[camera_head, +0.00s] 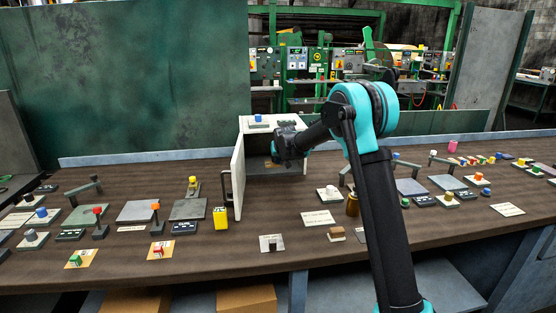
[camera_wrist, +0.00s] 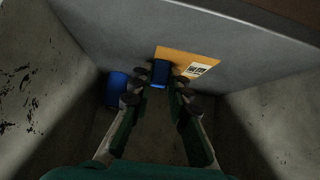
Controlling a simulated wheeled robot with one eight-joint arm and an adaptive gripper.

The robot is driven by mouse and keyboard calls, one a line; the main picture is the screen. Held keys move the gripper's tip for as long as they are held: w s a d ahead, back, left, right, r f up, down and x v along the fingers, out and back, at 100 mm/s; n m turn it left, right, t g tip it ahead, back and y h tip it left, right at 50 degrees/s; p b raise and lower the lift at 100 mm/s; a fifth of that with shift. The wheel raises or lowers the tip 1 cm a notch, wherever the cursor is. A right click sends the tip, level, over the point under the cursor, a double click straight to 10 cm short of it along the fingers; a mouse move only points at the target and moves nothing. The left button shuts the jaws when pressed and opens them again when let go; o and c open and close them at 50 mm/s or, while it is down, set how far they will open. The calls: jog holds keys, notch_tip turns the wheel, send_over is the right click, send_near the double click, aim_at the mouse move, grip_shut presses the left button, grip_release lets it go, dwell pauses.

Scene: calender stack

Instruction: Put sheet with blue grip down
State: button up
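In the wrist view, an orange-yellow sheet (camera_wrist: 203,58) with a black-and-white printed label carries a blue grip (camera_wrist: 160,70). My gripper (camera_wrist: 161,77) has a fingertip close against each side of the blue grip and appears shut on it. The grip's lower part is partly hidden by the fingers. In the head view, my gripper (camera_head: 278,160) reaches into the open front of a light cabinet (camera_head: 296,126), and the arm hides much of the inside.
A blue cylinder (camera_wrist: 116,89) stands left of the fingers inside the cabinet, whose walls are close on both sides. The cabinet door (camera_head: 238,178) stands open at the left. A yellow block (camera_head: 220,218) is in front of it. Small fixtures crowd the brown table (camera_head: 330,268).

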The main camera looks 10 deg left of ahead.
jog(key=o, duration=0.4)
jog(key=shift+r, duration=0.2)
jog(key=v, duration=1.2)
jog(key=shift+s+d+f, duration=0.1)
